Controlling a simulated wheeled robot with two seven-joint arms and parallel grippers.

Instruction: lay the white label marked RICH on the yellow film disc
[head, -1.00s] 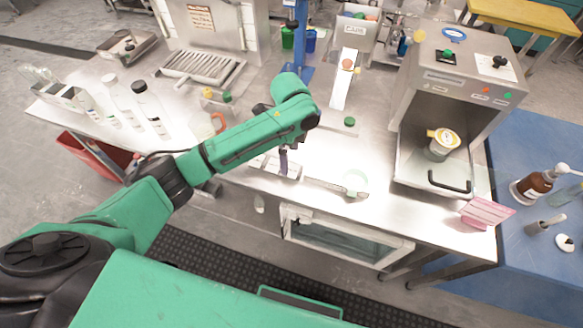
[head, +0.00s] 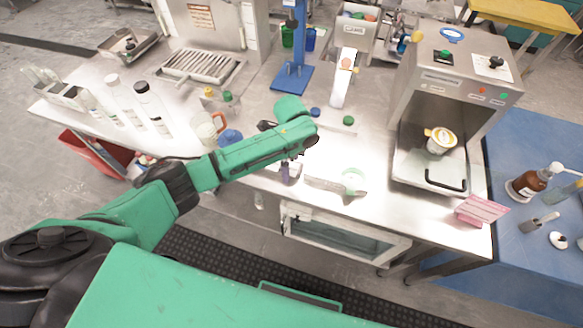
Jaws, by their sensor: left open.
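A yellow disc (head: 431,133) sits on a pale cup (head: 434,150) inside the open steel machine at the right. A white round patch with dark marks (head: 443,136) lies on the disc; its lettering is too small to read. I cannot make out another label marked RICH. My left arm reaches in from the left over the middle of the bench. My left gripper (head: 297,153) is open, mostly hidden below the green wrist, near an upright purple item (head: 285,172). It is well left of the disc. My right gripper is out of view.
The steel machine (head: 420,75) has side walls and a front tray with a black handle (head: 447,184). A pink card (head: 481,210) stands at the bench's right corner. Bottles (head: 151,105) stand at the left.

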